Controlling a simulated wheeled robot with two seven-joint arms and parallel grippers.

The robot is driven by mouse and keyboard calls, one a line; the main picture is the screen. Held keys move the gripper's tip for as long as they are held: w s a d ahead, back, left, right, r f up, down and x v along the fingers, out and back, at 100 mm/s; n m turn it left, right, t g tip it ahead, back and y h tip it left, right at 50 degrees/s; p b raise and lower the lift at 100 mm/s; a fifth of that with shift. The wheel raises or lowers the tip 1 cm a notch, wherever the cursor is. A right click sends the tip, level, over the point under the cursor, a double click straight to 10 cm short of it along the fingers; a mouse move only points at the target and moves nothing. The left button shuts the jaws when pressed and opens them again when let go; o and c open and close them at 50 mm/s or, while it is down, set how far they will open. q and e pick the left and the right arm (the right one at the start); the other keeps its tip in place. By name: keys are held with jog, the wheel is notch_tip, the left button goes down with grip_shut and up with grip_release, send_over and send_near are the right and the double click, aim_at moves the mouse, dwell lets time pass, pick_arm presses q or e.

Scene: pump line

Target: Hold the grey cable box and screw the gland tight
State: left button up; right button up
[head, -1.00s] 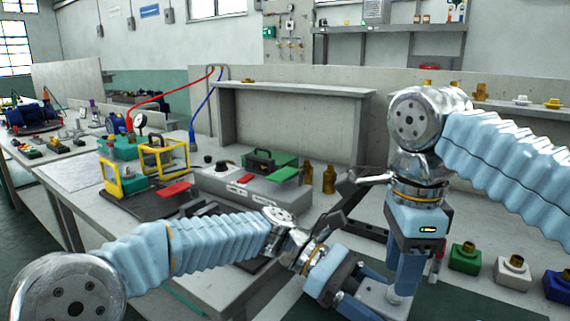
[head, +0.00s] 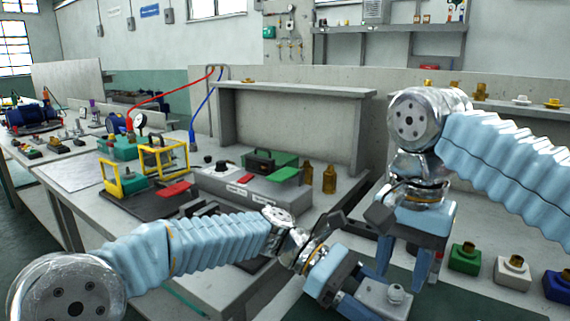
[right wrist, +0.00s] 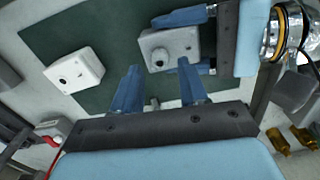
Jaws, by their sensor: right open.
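The grey cable box (head: 374,299) is in my left gripper (head: 352,297), low in the middle of the head view. In the right wrist view the box (right wrist: 183,42) sits between the two blue fingers of my left gripger. A pale round gland (head: 397,293) stands on top of the box; it also shows in the right wrist view (right wrist: 160,57). How tightly it sits cannot be told. My right gripper (head: 402,279) points down above and behind the box in the head view. Its blue fingers are apart and empty, clear of the gland.
A green box (head: 465,259), a white box (head: 511,274) and a blue box (head: 558,286) with brass fittings stand at the right. A white box (right wrist: 73,68) lies on the dark green mat (right wrist: 120,38).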

aim_at(397, 286)
jog(key=shift+f, duration=1.6)
grip_shut()
